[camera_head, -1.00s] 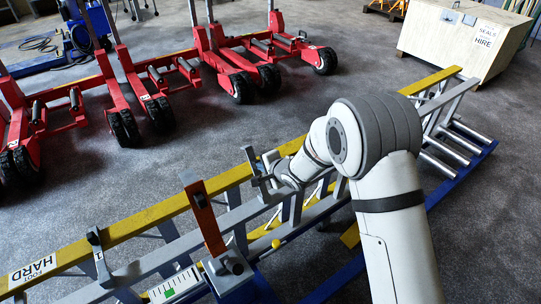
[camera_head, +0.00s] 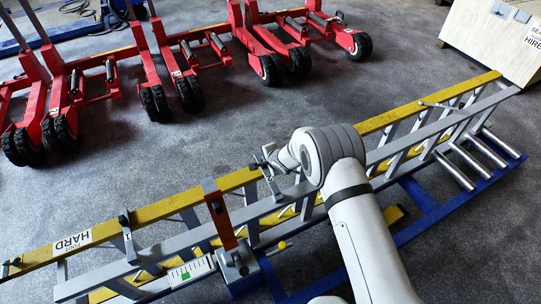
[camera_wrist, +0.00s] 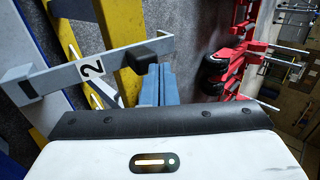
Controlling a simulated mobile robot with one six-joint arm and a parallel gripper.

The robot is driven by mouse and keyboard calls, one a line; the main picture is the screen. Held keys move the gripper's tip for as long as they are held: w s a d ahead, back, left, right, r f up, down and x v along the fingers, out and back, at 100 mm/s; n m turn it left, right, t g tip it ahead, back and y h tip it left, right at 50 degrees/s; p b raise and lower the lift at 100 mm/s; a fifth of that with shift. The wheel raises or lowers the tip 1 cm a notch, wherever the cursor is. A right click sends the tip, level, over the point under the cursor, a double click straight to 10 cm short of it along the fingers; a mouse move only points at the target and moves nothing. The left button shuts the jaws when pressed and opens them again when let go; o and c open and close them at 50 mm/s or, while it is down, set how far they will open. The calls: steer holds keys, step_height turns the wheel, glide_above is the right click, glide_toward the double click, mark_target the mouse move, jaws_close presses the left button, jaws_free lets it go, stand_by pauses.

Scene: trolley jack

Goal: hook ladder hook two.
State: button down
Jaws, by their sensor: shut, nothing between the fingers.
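Ladder hook two is a flat grey bar marked "2" (camera_wrist: 95,68) with a black knob at one end in the wrist view. It lies across the yellow ladder rail (camera_wrist: 122,40). In the head view, hook two (camera_head: 268,178) sits on the ladder just left of my wrist. My gripper (camera_wrist: 158,78) is shut and empty, its blue-grey fingertips right by the black knob; I cannot tell whether they touch. In the head view my forearm hides the fingers. Hook one (camera_head: 128,236), marked "1", lies across the ladder at lower left.
The ladder (camera_head: 160,208) lies along a blue frame (camera_head: 462,200). Red trolley jacks (camera_head: 265,50) stand behind, and a wooden crate (camera_head: 490,35) is at top right. Grey floor is open between.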

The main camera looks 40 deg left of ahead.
mark_target(259, 158)
steer(key=x, duration=0.4)
steer(key=shift+s+a+p, duration=0.1)
steer(key=shift+a+p, duration=0.05)
steer(key=shift+p, duration=0.2)
steer(key=shift+a+f, duration=0.45)
steer(key=shift+f, duration=0.3)
steer(key=shift+d, duration=0.1)
